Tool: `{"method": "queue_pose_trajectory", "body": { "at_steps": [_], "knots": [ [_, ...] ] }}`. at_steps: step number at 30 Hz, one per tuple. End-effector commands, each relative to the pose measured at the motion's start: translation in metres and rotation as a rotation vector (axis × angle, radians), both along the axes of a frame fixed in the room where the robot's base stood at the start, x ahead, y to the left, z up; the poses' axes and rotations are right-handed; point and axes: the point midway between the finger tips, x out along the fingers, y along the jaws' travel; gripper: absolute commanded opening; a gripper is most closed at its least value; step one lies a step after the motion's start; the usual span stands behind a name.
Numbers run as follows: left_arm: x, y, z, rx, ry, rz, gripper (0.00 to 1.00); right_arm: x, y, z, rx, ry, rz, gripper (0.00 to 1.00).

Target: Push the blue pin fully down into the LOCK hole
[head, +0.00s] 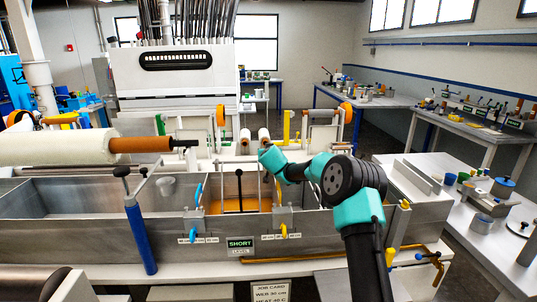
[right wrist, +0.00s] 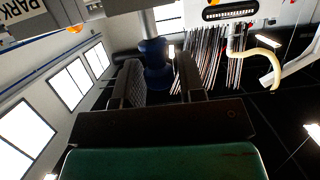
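My right arm, teal and black, rises from the lower right of the head view and reaches left over the bath, but its fingers cannot be made out there. In the right wrist view my right gripper (right wrist: 160,84) shows two dark fingers standing apart. A blue knob-like piece (right wrist: 154,52), apparently the blue pin, lies at the fingertips and between them, with a grey shaft running from it. I cannot tell whether the fingers press on it. The pin cannot be made out in the head view. I see no readable LOCK label and no hole. My left gripper is not in view.
A white roller (head: 55,147) lies at left. A PARK sign (right wrist: 38,10) shows in the wrist view.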

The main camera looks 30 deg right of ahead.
Motion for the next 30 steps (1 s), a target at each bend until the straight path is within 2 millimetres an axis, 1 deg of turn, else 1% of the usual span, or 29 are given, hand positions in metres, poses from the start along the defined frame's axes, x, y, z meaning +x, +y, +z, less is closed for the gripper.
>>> {"method": "queue_pose_trajectory", "body": {
  "at_steps": [1, 6, 17, 23, 30],
  "knots": [
    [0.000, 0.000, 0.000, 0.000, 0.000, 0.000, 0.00, 0.000, 0.000, 0.000, 0.000, 0.000, 0.000, 0.41],
    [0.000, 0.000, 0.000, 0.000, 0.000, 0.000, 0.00, 0.000, 0.000, 0.000, 0.000, 0.000, 0.000, 0.56],
    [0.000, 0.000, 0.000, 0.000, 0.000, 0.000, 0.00, -0.004, 0.001, 0.002, 0.000, -0.001, 0.000, 0.56],
    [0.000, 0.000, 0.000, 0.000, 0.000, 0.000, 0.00, -0.020, 0.008, 0.009, -0.001, -0.001, 0.000, 0.56],
    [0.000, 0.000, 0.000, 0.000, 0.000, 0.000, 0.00, -0.052, 0.021, 0.019, -0.001, 0.000, 0.001, 0.56]
  ]
}}
